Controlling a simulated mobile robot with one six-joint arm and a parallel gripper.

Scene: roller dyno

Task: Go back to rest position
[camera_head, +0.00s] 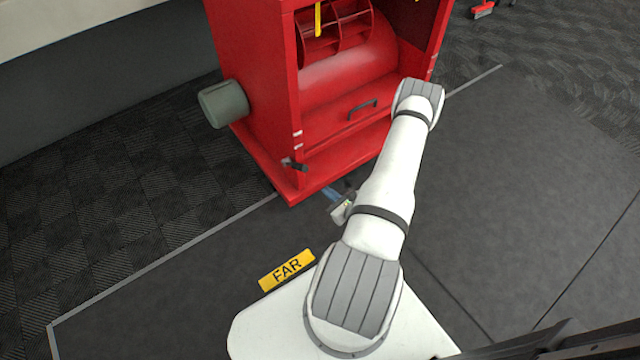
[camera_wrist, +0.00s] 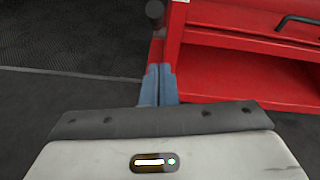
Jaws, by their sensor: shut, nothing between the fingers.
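My gripper (camera_wrist: 159,80) shows in the wrist view with its two blue fingers together and nothing between them. In the head view my gripper (camera_head: 331,194) is partly hidden behind my white arm, low in front of the red machine. The red machine (camera_head: 262,110) stands ahead, with a red drum (camera_head: 350,72) inside and a black handle (camera_head: 363,109) on its front panel. In the wrist view the machine's red base (camera_wrist: 235,78) lies just beyond the fingertips; I cannot tell whether they touch it.
A grey cylinder (camera_head: 224,104) sticks out of the machine's left side. A black lever (camera_head: 294,165) sits at its front left corner. A yellow FAR sign (camera_head: 287,270) lies near my base. The dark floor on the right (camera_head: 530,190) is clear.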

